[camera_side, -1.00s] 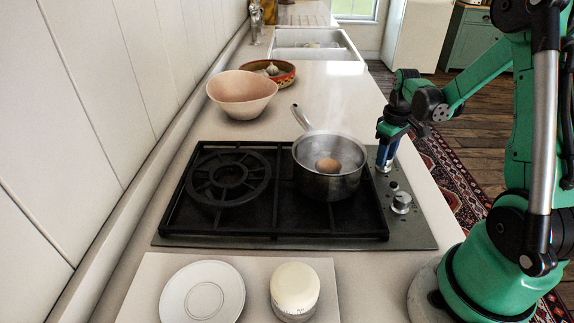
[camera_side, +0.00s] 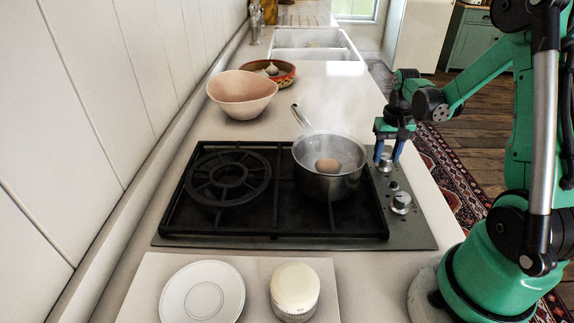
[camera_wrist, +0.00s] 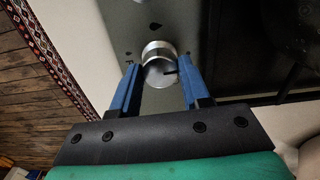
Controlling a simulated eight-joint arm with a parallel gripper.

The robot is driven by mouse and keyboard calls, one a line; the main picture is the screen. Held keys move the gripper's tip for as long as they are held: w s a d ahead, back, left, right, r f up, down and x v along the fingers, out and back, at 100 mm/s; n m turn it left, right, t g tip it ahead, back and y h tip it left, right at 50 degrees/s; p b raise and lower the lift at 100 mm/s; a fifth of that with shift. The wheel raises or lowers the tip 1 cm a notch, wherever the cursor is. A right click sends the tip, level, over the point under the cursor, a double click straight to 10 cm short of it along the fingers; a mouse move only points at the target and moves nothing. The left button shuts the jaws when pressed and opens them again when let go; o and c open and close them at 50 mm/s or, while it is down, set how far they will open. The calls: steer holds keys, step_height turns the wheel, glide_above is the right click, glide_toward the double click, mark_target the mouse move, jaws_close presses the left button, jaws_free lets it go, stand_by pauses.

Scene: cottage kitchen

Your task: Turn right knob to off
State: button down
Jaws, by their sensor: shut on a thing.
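The right knob (camera_side: 386,163) is a round silver dial at the far end of the hob's control strip. My gripper (camera_side: 387,156) points down at it, with one blue finger on each side. In the wrist view the knob (camera_wrist: 157,47) sits between the two finger ends of my gripper (camera_wrist: 158,67), which is shut on it. A dark pointer mark shows on the knob's face. Small dark printed marks lie on the panel around it. The fingers partly hide the knob in the side view, and I cannot tell its exact setting there.
A second silver knob (camera_side: 401,202) sits nearer on the same strip, with a small button (camera_side: 393,186) between. A steaming pot (camera_side: 345,187) with an egg (camera_side: 327,166) stands on the right burner, close to my gripper. The left burner (camera_side: 228,178) is empty.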

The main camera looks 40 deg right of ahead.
mark_target(387, 156)
stand_by(0.5)
steer(key=shift+c, duration=2.1)
jaws_free()
steer(key=shift+r, duration=2.8)
steer(key=w+a+r+n+t+h, duration=0.1)
steer(key=w+a+r+n+t, duration=0.15)
steer(key=w, duration=0.25)
steer(key=s+a+r+n+t, duration=0.1)
steer(key=s+a+n+t, duration=0.1)
steer(key=a, duration=0.7)
steer(key=s+a+r+n+t+y, duration=0.1)
steer(key=a+n, duration=0.3)
steer(key=a, duration=0.5)
steer(key=shift+s+a+r+t, duration=0.15)
steer(key=shift+s+r+t, duration=0.6)
steer(key=shift+t, duration=0.1)
